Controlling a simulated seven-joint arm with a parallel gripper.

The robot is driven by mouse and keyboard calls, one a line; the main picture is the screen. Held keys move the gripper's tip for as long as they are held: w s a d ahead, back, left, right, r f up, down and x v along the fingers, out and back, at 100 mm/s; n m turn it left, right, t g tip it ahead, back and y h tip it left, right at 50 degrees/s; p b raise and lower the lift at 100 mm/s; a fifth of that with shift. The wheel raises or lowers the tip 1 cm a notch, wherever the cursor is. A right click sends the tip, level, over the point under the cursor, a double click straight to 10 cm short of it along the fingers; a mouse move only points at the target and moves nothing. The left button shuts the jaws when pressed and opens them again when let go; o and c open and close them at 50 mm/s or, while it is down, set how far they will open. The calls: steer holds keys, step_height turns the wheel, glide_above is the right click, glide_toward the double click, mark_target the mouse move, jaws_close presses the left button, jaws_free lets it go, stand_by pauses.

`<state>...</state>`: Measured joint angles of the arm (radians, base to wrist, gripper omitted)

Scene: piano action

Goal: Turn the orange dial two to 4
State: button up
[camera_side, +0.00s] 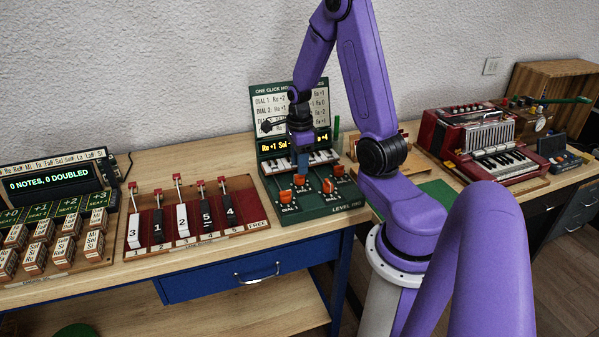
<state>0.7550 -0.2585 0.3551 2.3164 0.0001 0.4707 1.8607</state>
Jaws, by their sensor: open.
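Several orange dials sit on a dark green panel (309,209). One is at the front left (285,196), one at the front right (328,186), one at the back left (299,181) and one at the back right (338,170). Their numbers are too small to read, so I cannot tell which is dial two or where it points. My gripper (303,170) points down, open, just above the back-left dial. I cannot tell whether its fingers are around that dial. The gripper hides part of the panel's display (275,147) and small keyboard.
A green instruction board (268,104) stands behind the panel. A red rack of levers with numbered blocks (193,218) is to the left, with note blocks (50,240) and a display (52,184) farther left. A red accordion (490,145) is to the right, beyond my arm.

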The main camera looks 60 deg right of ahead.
mark_target(299, 178)
steer(key=shift+f, duration=1.9)
steer(key=c, duration=0.8)
